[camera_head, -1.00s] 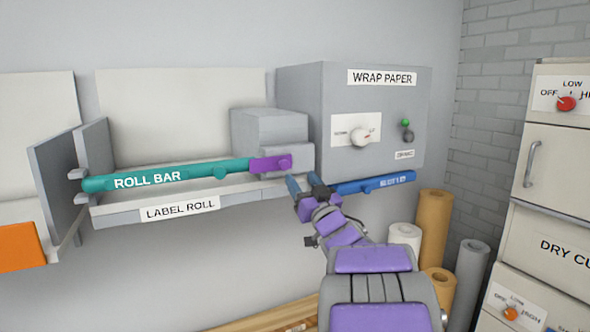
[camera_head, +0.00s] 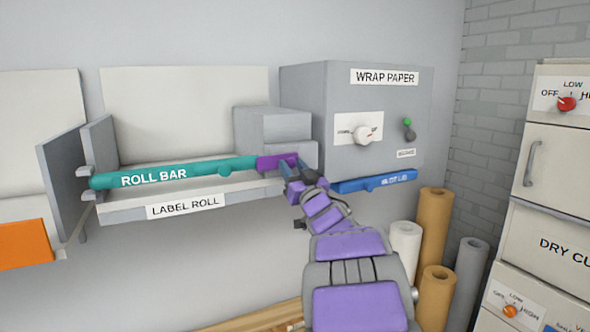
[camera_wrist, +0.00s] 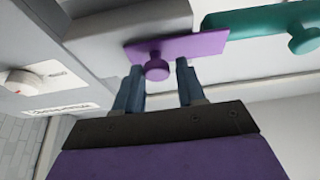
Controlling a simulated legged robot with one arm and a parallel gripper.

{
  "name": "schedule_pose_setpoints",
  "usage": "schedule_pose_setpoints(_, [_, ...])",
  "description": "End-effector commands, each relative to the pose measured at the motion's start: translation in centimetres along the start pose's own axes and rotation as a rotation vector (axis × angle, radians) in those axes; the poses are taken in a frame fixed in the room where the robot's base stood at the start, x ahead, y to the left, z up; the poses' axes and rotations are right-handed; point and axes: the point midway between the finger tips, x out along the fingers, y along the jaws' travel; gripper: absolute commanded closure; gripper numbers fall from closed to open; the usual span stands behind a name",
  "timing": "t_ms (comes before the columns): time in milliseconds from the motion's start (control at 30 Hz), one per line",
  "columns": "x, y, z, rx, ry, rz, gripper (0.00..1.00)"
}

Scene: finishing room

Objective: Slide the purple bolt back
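The purple bolt (camera_head: 277,162) sits at the right end of the teal roll bar (camera_head: 225,169), against the grey block of the label roll unit. In the wrist view the purple bolt (camera_wrist: 185,46) is a flat bar with a round knob (camera_wrist: 157,68) hanging from it. The teal bar (camera_wrist: 262,19) lies beside it on the right. My gripper (camera_wrist: 160,82) is open, with its two blue fingers on either side of the knob and a gap to each side. In the head view my gripper (camera_head: 293,170) partly covers the bolt's right end.
The grey wrap paper box (camera_head: 350,90) with a dial and green-topped switch stands right of the bolt. A blue bar (camera_head: 375,181) runs along its lower edge. Paper rolls (camera_head: 433,230) stand below right. A white drawer cabinet (camera_head: 560,150) is at far right.

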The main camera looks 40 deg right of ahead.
Motion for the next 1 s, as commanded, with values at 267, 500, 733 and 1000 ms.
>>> schedule_pose_setpoints(267, [0.1,0.3,0.2,0.002,0.0,-0.003,0.9])
schedule_pose_setpoints(500, [0.2,0.4,0.3,0.003,-0.001,-0.002,1.0])
schedule_pose_setpoints(733, [0.3,0.9,0.3,0.004,-0.002,0.0,1.0])
schedule_pose_setpoints(1000, [0.4,5.2,-0.1,0.004,0.0,0.003,1.0])
